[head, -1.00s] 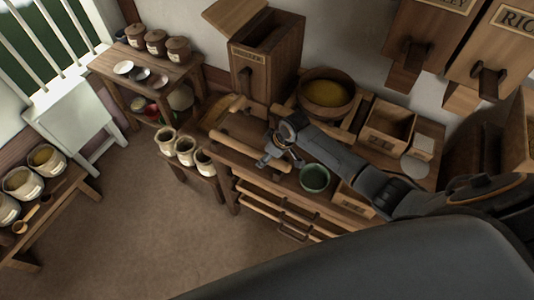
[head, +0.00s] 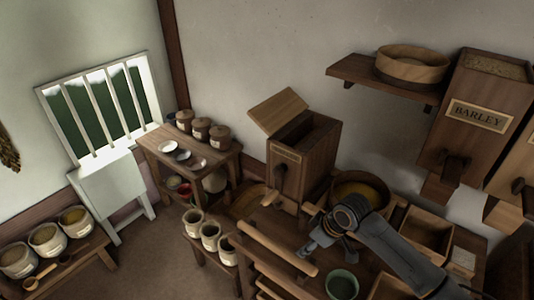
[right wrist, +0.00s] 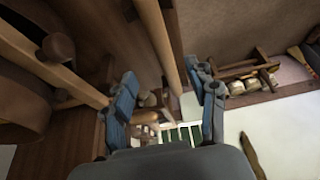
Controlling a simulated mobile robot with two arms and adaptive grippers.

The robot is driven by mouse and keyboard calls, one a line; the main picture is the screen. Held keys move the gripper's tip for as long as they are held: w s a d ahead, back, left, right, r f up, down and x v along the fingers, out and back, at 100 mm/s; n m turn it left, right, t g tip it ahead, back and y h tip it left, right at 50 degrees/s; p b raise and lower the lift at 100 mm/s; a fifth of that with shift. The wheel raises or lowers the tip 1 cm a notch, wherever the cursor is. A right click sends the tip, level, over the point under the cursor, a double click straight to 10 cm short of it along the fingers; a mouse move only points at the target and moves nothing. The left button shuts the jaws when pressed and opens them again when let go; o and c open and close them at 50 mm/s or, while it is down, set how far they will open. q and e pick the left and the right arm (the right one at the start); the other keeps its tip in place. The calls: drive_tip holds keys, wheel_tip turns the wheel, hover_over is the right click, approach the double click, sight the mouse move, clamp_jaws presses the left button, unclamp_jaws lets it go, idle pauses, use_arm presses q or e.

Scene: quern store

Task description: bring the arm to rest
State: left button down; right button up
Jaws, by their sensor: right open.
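My right arm (head: 390,255) reaches in from the lower right of the head view, over the wooden bench. Its gripper (head: 317,246) is above the bench, between the long wooden rail and the round tub. The gripper is open, and in the right wrist view its two blue-grey fingers (right wrist: 166,92) stand apart with nothing held between them. The green bowl (head: 342,284) lies on the bench just below the arm, apart from the gripper. My left gripper is not in view.
A lidded wooden bin (head: 305,150) stands at the back of the bench, beside the round tub (head: 362,184). A wooden rail (head: 275,248) runs along the left. Labelled hoppers (head: 474,125) and a shelf (head: 355,72) hang on the wall.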

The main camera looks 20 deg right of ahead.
drive_tip(key=s+a+f+m, duration=0.1)
drive_tip(key=s+a, duration=0.2)
drive_tip(key=s, duration=0.2)
drive_tip(key=s+a+f, duration=0.1)
drive_tip(key=s+a, duration=0.2)
drive_tip(key=s, duration=0.3)
drive_tip(key=s+d+r+m+h, duration=0.1)
drive_tip(key=s+r+m, duration=0.1)
drive_tip(key=s, duration=0.5)
drive_tip(key=s+d+r+m+h, duration=0.1)
drive_tip(key=s+d+m+h, duration=0.15)
drive_tip(key=s, duration=0.35)
wheel_tip(320, 180, down, 28)
drive_tip(key=s+a+g+b, duration=0.1)
drive_tip(key=b, duration=0.1)
drive_tip(key=s+d+f+g, duration=0.1)
drive_tip(key=s+d+f, duration=0.1)
drive_tip(key=s+f, duration=1.5)
drive_tip(key=shift+d+g+y+b, duration=0.3)
drive_tip(key=shift+d+y+b, duration=0.05)
drive_tip(key=shift+d+b, duration=0.05)
